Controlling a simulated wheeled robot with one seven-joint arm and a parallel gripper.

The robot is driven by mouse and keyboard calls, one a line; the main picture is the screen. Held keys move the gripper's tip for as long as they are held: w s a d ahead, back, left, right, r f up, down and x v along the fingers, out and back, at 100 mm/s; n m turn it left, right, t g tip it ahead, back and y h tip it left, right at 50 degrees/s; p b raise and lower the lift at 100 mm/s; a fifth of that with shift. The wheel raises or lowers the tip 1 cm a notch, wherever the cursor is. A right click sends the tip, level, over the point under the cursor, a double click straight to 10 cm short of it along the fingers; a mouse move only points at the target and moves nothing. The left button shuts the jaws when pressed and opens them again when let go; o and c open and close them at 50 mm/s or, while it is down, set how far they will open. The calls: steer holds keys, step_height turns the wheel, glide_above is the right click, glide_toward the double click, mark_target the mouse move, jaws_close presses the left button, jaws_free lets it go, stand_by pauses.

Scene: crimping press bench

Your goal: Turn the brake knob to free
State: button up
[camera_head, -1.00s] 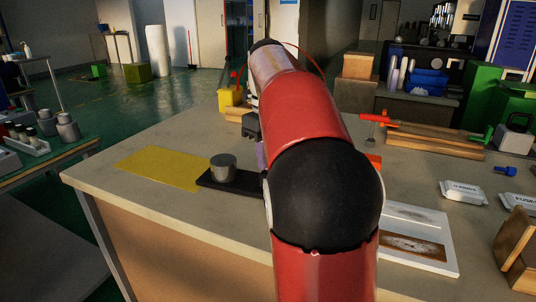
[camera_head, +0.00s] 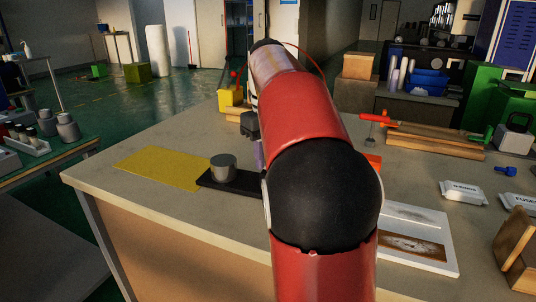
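My red and black arm reaches over the bench and covers its middle. At the arm's left edge a small dark part (camera_head: 250,126) shows, perhaps of my gripper, with a purplish piece below it. The fingertips are hidden, so I cannot tell whether they are open or shut or touch anything. I cannot make out a brake knob or its setting; the crimping press is not clearly visible either. A grey metal cylinder (camera_head: 223,167) stands on a flat black plate (camera_head: 215,182) to the left of the arm. An orange-red piece (camera_head: 374,161) shows partly behind the arm on its right.
A yellow mat (camera_head: 160,167) lies left on the bench (camera_head: 135,202). A yellow container (camera_head: 229,97) stands at the back. On the right are a red-handled tool (camera_head: 378,122) on wood, white packets (camera_head: 463,192), a printed white board (camera_head: 420,228) and wooden blocks (camera_head: 515,240).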

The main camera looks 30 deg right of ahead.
steer(key=o, duration=0.3)
steer(key=shift+r, duration=0.1)
steer(key=shift+r, duration=3.8)
